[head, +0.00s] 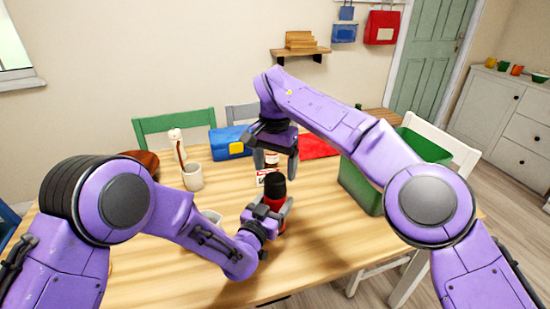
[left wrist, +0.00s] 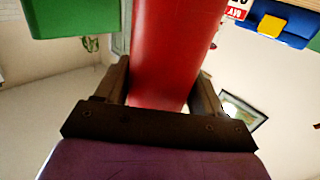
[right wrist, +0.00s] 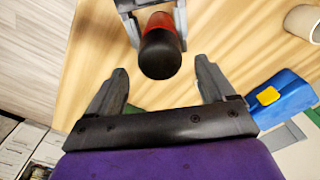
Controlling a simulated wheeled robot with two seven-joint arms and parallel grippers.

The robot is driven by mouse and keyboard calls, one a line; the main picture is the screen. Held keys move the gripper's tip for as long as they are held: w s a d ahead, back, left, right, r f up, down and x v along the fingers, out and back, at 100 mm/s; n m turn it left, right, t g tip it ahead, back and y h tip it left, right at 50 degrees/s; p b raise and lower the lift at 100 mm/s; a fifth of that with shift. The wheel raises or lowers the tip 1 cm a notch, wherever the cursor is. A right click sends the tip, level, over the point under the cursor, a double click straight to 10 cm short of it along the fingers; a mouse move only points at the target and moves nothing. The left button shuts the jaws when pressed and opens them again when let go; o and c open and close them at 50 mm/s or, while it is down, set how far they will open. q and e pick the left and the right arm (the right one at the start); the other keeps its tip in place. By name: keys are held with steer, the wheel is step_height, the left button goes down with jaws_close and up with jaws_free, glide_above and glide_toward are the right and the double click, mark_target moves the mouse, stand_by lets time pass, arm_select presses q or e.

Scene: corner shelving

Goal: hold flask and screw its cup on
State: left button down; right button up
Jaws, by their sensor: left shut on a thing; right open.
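I cannot tell how tightly the cup sits. My left gripper (head: 269,213) is shut around the flask's red body, which also fills the middle of the left wrist view (left wrist: 170,50). My right gripper (head: 276,168) is open and empty, pointing down just above and behind the cup. In the right wrist view the black cup (right wrist: 160,52) shows just beyond the open fingers (right wrist: 161,75), not between them.
A green box (head: 362,188) stands to the right on the table (head: 325,240). A blue lunch box (head: 230,143) and a red flat item (head: 318,147) lie behind. A pale mug (head: 193,178) stands to the left. The table right of the flask is clear.

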mark_target(275, 177)
step_height(275, 177, down, 6)
steer(key=shift+r, duration=0.1)
